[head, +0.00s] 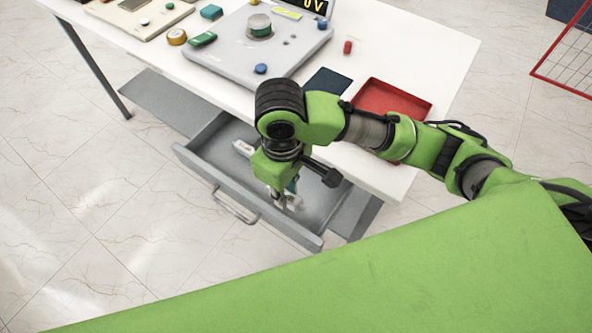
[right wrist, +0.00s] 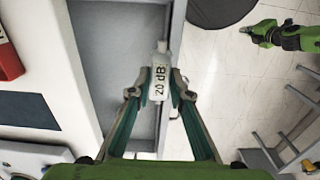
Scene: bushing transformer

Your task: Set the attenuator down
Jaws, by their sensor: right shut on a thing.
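My right gripper (head: 284,203) points down over the open grey drawer (head: 205,172) under the white table. In the right wrist view its fingers (right wrist: 160,88) are shut on the attenuator (right wrist: 159,77), a small pale cylinder marked "20 dB". The attenuator is upright in that picture, beside the drawer's front wall. I cannot tell whether it touches the drawer floor. A second small pale piece (head: 243,148) lies in the drawer, left of the gripper. What seems to be my left gripper (right wrist: 252,33) shows small at the upper right of the wrist view; its jaws are unclear.
The white table (head: 440,60) carries a red tray (head: 372,86), a dark blue mat (head: 327,82), a small red piece (head: 347,47) and a grey device (head: 290,62) with knobs. The drawer handle (head: 236,207) sticks out in front. The floor is clear at left.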

